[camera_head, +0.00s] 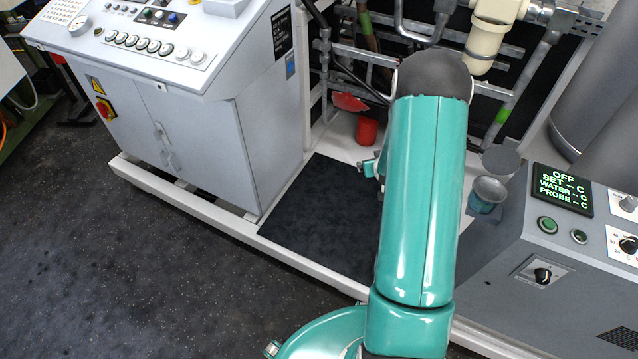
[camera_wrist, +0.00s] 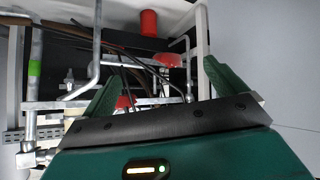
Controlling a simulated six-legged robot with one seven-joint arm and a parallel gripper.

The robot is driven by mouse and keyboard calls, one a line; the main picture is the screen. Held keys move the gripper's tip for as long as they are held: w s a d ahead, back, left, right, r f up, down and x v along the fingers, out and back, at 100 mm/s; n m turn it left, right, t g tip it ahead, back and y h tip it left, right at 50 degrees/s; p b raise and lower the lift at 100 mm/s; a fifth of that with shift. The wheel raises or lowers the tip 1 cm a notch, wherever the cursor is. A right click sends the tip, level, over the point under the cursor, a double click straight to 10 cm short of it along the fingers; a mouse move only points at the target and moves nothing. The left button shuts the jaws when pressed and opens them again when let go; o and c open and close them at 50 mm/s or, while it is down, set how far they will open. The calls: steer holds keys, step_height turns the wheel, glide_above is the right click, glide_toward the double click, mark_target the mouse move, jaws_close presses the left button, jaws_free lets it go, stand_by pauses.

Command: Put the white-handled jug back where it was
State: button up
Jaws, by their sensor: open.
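I cannot make out a white-handled jug in either view; my teal arm covers part of the scene in the head view. My gripper (camera_wrist: 163,72) shows in the wrist view with its two green fingers spread apart. Nothing is seen held between them. Beyond the fingers are pipes, hoses and a red cylinder (camera_wrist: 148,23), which look upside down there. In the head view, the gripper is mostly hidden behind the arm. A small round grey vessel (camera_head: 487,188) with a teal lower part stands right of the arm, beside the grey control unit.
A grey control cabinet (camera_head: 205,130) stands at left. A black mat (camera_head: 315,215) lies on the white platform, clear in its visible part. A red container (camera_head: 366,130) stands behind it, near pipes. The control unit (camera_head: 565,265) with a lit display is at right.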

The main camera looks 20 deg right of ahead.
steer(key=s+a+r+n+g+y, duration=0.1)
steer(key=s+a+r, duration=0.2)
steer(key=a+r, duration=0.8)
steer(key=s+a+r+y, duration=0.1)
steer(key=s+a+r, duration=0.2)
steer(key=a+r, duration=0.8)
steer(key=s+a+r+g+y, duration=0.1)
steer(key=s+a+r, duration=0.4)
steer(key=s, duration=0.5)
steer(key=s+a+r+n+g+y, duration=0.1)
steer(key=s+a+r, duration=0.4)
steer(key=s, duration=0.5)
step_height(320, 180, up, 3)
steer(key=shift+s+a+f+n, duration=0.15)
steer(key=shift+s+a+n, duration=0.05)
steer(key=shift+s+n, duration=0.15)
steer(key=shift+c, duration=0.5)
